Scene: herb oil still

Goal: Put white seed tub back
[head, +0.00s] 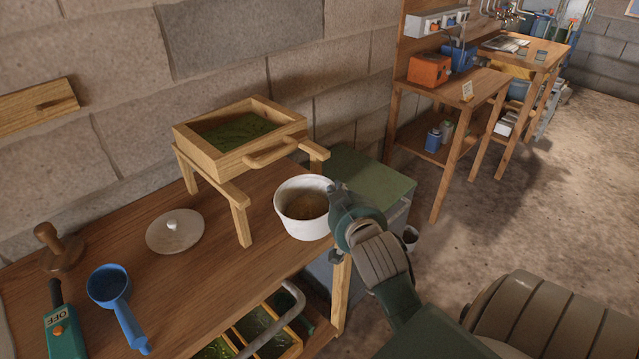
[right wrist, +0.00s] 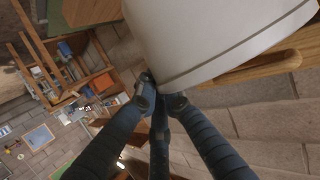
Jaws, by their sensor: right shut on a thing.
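The white seed tub (head: 299,222) is upright and uncovered, with brown seed inside, at the right end of the wooden bench in the head view. My right gripper (head: 337,192) is shut on the right side of its rim. I cannot tell whether the tub's base touches the bench. In the right wrist view, the tub's white wall (right wrist: 215,35) fills the top, and the gripper fingers (right wrist: 160,98) meet at its edge. A round white lid with a knob (head: 175,231) lies on the bench to the left. My left gripper is not in view.
A wooden sieve tray on legs (head: 217,164) stands behind and left of the tub. A blue scoop (head: 127,318), a wooden tamper (head: 58,250) and a green device (head: 62,328) lie at the left. A green-topped box (head: 365,180) is beyond the bench's right end.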

